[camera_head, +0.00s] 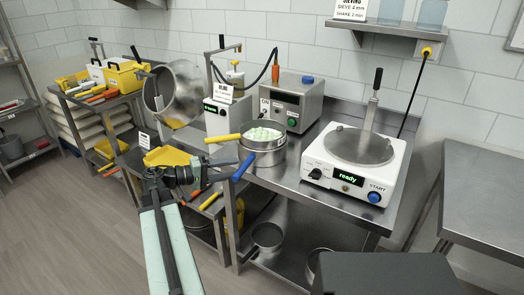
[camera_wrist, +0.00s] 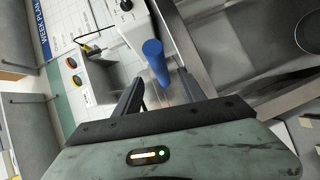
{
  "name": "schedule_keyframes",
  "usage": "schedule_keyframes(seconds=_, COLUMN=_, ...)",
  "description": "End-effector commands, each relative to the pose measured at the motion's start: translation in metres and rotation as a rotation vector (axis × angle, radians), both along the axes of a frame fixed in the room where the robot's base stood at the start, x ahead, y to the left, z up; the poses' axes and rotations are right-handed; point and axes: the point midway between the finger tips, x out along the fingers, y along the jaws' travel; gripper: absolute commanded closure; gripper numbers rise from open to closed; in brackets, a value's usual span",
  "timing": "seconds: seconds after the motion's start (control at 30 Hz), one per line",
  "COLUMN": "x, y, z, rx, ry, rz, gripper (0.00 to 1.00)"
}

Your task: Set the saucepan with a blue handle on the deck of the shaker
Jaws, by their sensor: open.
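The saucepan (camera_head: 265,158) with a blue handle (camera_head: 243,167) stands on the steel table. A second pan with a yellow handle (camera_head: 222,138) sits on top of it and holds pale green pieces (camera_head: 262,133). My gripper (camera_head: 222,168) is open and empty just left of the blue handle. In the wrist view the blue handle (camera_wrist: 155,62) shows in the gap between the fingers of my gripper (camera_wrist: 161,80), near their tips; contact is not visible. The shaker (camera_head: 357,160) is a white machine to the right with a round grey deck (camera_head: 358,146) and a display reading "ready". The deck looks empty.
A rod with a black handle (camera_head: 375,90) stands up at the deck's back edge. A control box (camera_head: 292,102) stands behind the pans. A tilted steel drum (camera_head: 178,90) is behind my arm. Pots (camera_head: 268,237) stand on the lower shelf. Table space between pans and shaker is narrow.

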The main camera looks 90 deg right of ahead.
Motion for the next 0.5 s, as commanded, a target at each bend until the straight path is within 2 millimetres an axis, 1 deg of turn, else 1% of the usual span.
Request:
schedule_keyframes(seconds=0.03, x=-0.008, y=-0.005, z=-0.004, rx=0.001, ry=0.0, rz=-0.004, gripper=0.52)
schedule_keyframes(seconds=0.1, x=-0.019, y=-0.011, z=-0.006, rx=0.0, ry=-0.001, rz=-0.004, gripper=0.52)
schedule_keyframes(seconds=0.2, x=-0.03, y=-0.018, z=-0.007, rx=-0.001, ry=-0.001, rz=-0.002, gripper=0.52)
schedule_keyframes(seconds=0.4, x=-0.031, y=-0.018, z=-0.006, rx=0.0, ry=0.0, rz=-0.001, gripper=0.52)
schedule_keyframes(seconds=0.47, x=-0.031, y=-0.018, z=-0.006, rx=0.0, ry=0.0, rz=-0.001, gripper=0.69)
schedule_keyframes(seconds=0.5, x=-0.031, y=-0.018, z=-0.006, rx=0.0, ry=0.0, rz=-0.001, gripper=0.8)
